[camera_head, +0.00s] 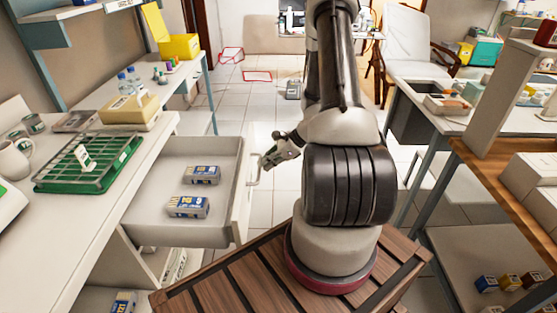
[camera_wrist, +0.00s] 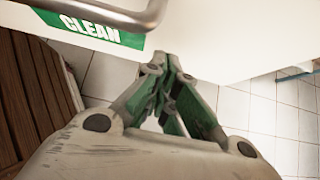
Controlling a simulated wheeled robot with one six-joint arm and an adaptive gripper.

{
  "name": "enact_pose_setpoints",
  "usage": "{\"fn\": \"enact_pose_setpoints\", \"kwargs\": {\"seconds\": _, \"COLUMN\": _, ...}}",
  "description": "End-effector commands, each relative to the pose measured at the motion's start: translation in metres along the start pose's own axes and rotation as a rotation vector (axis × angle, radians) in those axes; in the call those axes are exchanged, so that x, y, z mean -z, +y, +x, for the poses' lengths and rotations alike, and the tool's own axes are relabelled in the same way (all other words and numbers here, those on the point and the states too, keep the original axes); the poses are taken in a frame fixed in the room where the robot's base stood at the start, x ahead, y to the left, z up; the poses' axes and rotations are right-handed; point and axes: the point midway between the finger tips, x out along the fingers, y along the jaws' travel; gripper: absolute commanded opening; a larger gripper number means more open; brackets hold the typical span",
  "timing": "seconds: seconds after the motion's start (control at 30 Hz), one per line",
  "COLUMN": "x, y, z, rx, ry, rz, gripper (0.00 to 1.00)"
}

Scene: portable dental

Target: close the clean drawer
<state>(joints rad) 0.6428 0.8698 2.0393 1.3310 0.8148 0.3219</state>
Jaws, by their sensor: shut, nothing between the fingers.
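The clean drawer (camera_head: 160,228) is pulled out from under the left counter, with two small grey-blue boxes (camera_head: 187,207) inside. Its pale front carries a bar handle (camera_head: 254,165). In the wrist view, a green "CLEAN" label (camera_wrist: 90,28) is on the drawer front (camera_wrist: 230,40), with the handle (camera_wrist: 105,12) at the top left. My gripper (camera_head: 264,163) is just outside the drawer front, beside the handle and not around it. Its green-sided fingers (camera_wrist: 166,66) are shut and empty, tips at the front panel. I cannot tell if they touch it.
The counter (camera_head: 85,228) holds a green rack (camera_head: 85,165) and mugs. My arm stands over a slatted wooden platform (camera_head: 225,285) right of the drawer. Tiled floor (camera_head: 285,205) shows between them. A shelf unit with boxes stands at the right.

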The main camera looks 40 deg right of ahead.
Motion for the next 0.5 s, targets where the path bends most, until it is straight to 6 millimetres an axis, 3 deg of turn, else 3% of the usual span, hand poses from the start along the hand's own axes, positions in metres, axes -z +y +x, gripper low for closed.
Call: {"fn": "enact_pose_setpoints", "kwargs": {"seconds": 0.5, "x": -0.0092, "y": 0.0001, "z": 0.0089, "rx": 0.0, "ry": 0.0, "rz": 0.0, "gripper": 0.0}}
